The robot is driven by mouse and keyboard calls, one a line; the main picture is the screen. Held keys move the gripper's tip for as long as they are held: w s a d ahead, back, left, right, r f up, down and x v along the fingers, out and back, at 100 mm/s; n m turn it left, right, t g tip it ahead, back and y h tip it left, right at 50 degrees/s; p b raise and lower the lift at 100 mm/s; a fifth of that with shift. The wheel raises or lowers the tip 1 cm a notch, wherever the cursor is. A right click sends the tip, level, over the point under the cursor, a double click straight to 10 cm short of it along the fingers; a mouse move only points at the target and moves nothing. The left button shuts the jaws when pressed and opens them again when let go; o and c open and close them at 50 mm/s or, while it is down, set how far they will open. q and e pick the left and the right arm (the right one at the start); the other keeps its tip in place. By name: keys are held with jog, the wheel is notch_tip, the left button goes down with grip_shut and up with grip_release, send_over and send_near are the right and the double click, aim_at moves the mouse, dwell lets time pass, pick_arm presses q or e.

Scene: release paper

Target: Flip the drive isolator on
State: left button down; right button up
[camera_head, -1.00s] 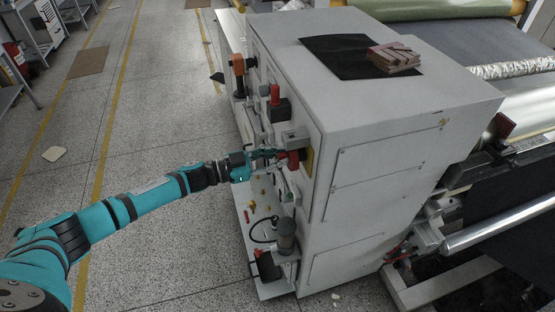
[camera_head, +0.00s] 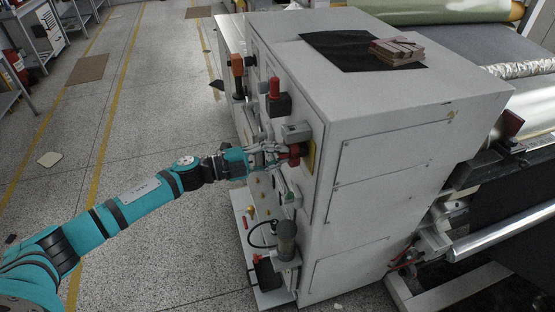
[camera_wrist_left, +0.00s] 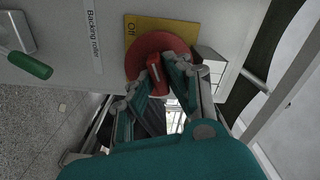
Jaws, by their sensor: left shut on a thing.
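The drive isolator is a red rotary switch (camera_wrist_left: 150,50) on a yellow plate (camera_wrist_left: 133,30) marked "Off", mounted on the side panel of the grey cabinet. In the head view the red switch (camera_head: 296,152) is partly covered by my gripper. My left gripper (camera_wrist_left: 161,75) has its fingers on both sides of the switch's red handle and is shut on it. In the head view my left gripper (camera_head: 280,153) reaches the panel from the left. The far side of the dial is partly hidden by the fingers. My right gripper is not in view.
A "Backing roller" label (camera_wrist_left: 93,40) and a green-handled lever (camera_wrist_left: 30,65) sit beside the switch. A grey box (camera_head: 296,131) and a red-topped black device (camera_head: 278,100) protrude nearby. Paper samples (camera_head: 396,51) lie on the cabinet top.

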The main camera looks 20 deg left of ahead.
pick_arm(q)
jog(key=shift+f+m+b, duration=0.15)
jog(key=shift+m+b, duration=1.25)
jog(key=shift+m, duration=0.9)
jog(key=c, duration=1.3)
grip_release()
jog(key=v, duration=1.2)
